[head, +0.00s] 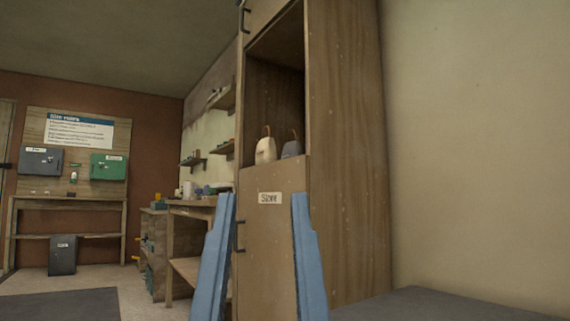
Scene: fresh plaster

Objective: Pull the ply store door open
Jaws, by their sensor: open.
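The ply store door (268,232) is the lower front panel of a tall plywood cabinet (348,150). It carries a pale label reading "Store" (270,198) and looks closed. Its dark bar handle (239,236) is upright at the door's left edge. My gripper (262,197) shows as two blue fingers pointing up, spread apart and empty. In the picture the fingers stand in front of the door, one by its left edge close to the handle and one across its right part. I cannot tell how far they are from the handle. The door's bottom is out of view.
Above the door is an open shelf with a cream bag-like object (265,149) and a grey one (291,148). A dark flat surface (450,304) lies at lower right. A workbench (190,208) stands left behind the cabinet. The floor at left (140,290) has free room.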

